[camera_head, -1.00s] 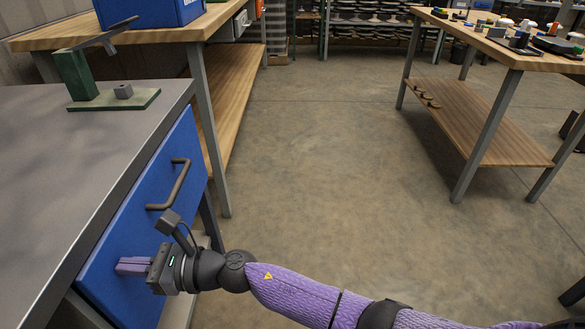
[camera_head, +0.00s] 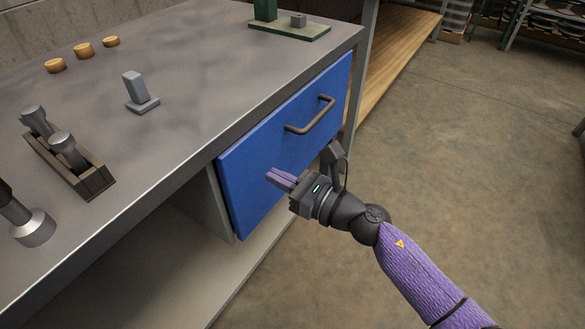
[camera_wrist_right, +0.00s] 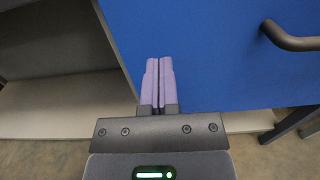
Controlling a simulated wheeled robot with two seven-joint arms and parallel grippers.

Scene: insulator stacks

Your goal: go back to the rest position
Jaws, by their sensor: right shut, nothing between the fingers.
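My right gripper (camera_head: 280,179) is shut and empty, in front of the blue drawer front (camera_head: 255,160) below and left of its dark handle (camera_head: 312,116). In the right wrist view the purple fingers (camera_wrist_right: 159,82) lie together over the blue drawer front (camera_wrist_right: 215,60), with the handle (camera_wrist_right: 290,40) at the upper right, clear of them. I cannot tell whether the fingertips touch the panel. My left gripper does not show in the head view.
The grey workbench top (camera_head: 200,60) holds a dark holder (camera_head: 85,180) with metal pieces, a small grey stand (camera_head: 140,95), several wooden discs (camera_head: 84,50) and a green base (camera_head: 290,30). Open floor (camera_head: 450,150) lies to the right.

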